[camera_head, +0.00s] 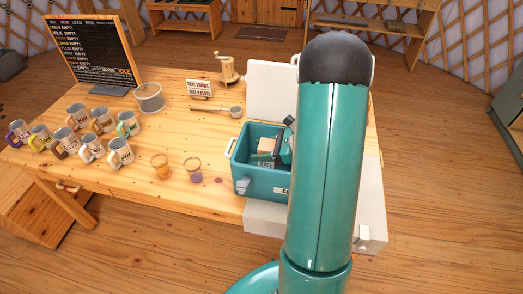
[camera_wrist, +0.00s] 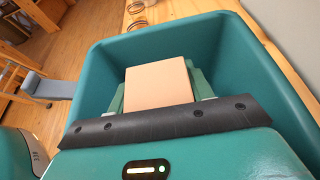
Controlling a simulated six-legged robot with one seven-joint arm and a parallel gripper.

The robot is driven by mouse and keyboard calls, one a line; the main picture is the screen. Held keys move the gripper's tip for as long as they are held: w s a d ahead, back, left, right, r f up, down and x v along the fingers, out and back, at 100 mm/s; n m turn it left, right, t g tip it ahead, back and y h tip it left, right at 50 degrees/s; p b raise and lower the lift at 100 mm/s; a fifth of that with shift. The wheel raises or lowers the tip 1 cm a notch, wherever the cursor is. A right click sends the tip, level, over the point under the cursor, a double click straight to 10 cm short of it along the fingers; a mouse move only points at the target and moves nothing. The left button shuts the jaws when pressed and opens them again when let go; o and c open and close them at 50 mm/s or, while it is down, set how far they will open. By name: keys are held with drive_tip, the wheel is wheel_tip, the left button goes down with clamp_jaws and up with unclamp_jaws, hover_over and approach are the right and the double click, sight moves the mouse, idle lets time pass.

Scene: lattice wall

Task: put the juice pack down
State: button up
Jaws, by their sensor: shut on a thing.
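The juice pack, a plain tan box (camera_wrist: 157,84), sits between the two green fingers of my gripper (camera_wrist: 160,88) in the wrist view. My gripper is shut on it. The pack is inside the walls of a teal crate (camera_wrist: 240,48). In the head view the crate (camera_head: 258,184) stands at the table's right front, and the tan pack (camera_head: 267,145) shows inside it beside my gripper (camera_head: 266,156). I cannot tell whether the pack touches the crate floor. My arm hides the crate's right side.
Several mugs (camera_head: 76,116) stand at the table's left, below a blackboard (camera_head: 90,50). Two small glasses, one orange (camera_head: 160,166) and one purple (camera_head: 193,170), stand left of the crate. A white panel (camera_head: 270,92) stands behind it. Bare tabletop (camera_head: 130,185) lies at front left.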

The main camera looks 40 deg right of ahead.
drive_tip(key=shift+f, duration=0.5)
drive_tip(key=o, duration=1.3)
drive_tip(key=shift+s+d+r, duration=0.25)
drive_tip(key=shift+d+r, duration=0.05)
drive_tip(key=v, duration=1.1)
drive_tip(key=shift+s, duration=0.15)
